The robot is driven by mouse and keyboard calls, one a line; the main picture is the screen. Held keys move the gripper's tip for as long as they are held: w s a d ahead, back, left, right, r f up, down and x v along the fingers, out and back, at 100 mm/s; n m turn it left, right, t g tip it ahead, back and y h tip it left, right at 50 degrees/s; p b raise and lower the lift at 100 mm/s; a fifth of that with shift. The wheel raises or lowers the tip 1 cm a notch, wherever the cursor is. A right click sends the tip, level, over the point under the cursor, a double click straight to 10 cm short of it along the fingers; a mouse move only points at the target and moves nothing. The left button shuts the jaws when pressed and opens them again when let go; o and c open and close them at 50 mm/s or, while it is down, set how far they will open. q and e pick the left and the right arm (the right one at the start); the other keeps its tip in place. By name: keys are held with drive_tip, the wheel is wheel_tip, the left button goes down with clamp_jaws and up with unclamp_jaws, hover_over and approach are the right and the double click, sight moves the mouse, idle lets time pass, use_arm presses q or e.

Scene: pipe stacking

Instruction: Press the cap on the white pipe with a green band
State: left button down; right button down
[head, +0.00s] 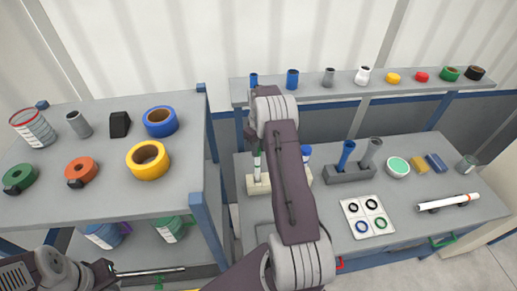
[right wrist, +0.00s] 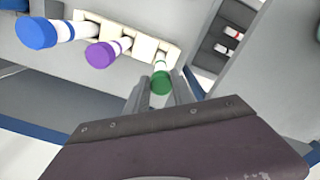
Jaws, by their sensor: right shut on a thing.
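The white pipe with a green band (head: 257,168) stands upright in the left end of a cream holder block (head: 262,187). In the right wrist view the green cap (right wrist: 161,84) is at the pipe's near end, between the fingers of my right gripper (right wrist: 162,92). The right gripper is shut on the cap; whether the cap is fully seated cannot be told. In the head view my right arm hides much of the block. My left gripper (head: 106,268) is at the lower left, away from the pipe; its jaws are unclear.
In the right wrist view, pipes with a purple cap (right wrist: 99,54) and a blue cap (right wrist: 36,30) stand beside the green one. A grey holder (head: 350,173) with two tubes is right of my arm. Tape rolls crowd the left table (head: 105,196).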

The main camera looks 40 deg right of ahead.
drive_tip(key=shift+f, duration=0.15)
drive_tip(key=shift+f+b, duration=0.3)
drive_tip(key=shift+f, duration=0.15)
drive_tip(key=c, duration=1)
unclamp_jaws()
drive_tip(key=o, duration=0.4)
drive_tip(key=shift+r, duration=0.1)
